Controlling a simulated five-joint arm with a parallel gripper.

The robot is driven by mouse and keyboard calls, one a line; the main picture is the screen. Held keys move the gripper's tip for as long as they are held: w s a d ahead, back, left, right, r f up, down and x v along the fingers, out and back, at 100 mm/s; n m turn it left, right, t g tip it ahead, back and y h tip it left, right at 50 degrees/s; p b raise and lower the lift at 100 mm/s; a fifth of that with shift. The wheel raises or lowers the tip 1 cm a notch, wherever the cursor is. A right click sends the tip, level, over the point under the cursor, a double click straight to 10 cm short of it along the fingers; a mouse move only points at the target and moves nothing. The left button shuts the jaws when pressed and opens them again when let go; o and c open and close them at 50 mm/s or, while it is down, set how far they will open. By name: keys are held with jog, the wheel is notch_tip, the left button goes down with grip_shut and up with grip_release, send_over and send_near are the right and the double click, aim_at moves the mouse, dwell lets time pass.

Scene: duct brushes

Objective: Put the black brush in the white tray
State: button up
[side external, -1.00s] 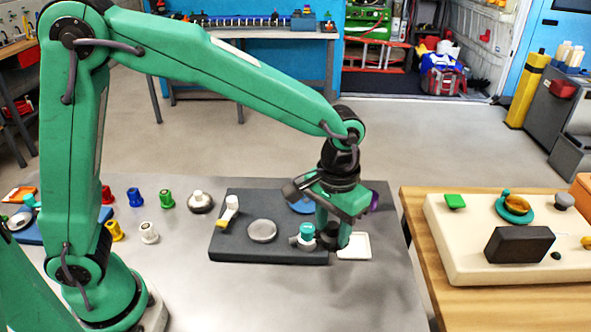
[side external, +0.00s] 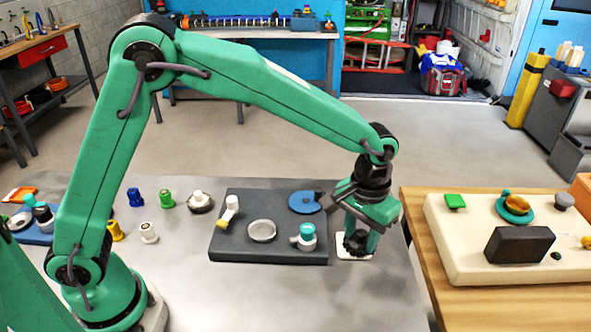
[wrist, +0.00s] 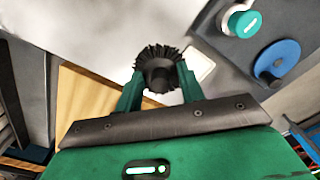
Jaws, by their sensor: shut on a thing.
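The black brush (wrist: 158,67) has dark bristles and sits between the two green fingers of my gripper (wrist: 158,88) in the wrist view. In the side view my gripper (side external: 357,243) points down, shut on the brush (side external: 354,240), at the white tray (side external: 354,256). The tray is small and flat, and lies just right of the dark mat; brush and gripper cover much of it. In the wrist view the tray (wrist: 200,66) shows behind and right of the brush. I cannot tell whether the brush touches the tray.
The dark mat (side external: 230,247) holds a teal-capped white fitting (side external: 304,238), a blue disc (side external: 305,203), a pale round dish (side external: 262,230) and a tilted white piece (side external: 229,210). A wooden table (side external: 420,250) stands right. Bare grey tabletop lies in front.

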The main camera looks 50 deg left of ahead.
jog(key=w+a+f, duration=0.1)
jog(key=w+a, duration=0.1)
jog(key=w+a+f, duration=0.3)
jog(key=w+f, duration=0.1)
jog(key=shift+w+a+f, duration=0.15)
jog(key=shift+w+a, duration=0.25)
jog(key=shift+f, duration=2)
jog(key=o, duration=1)
jog(key=shift+f, duration=0.1)
notch_tip(320, 180, up, 12)
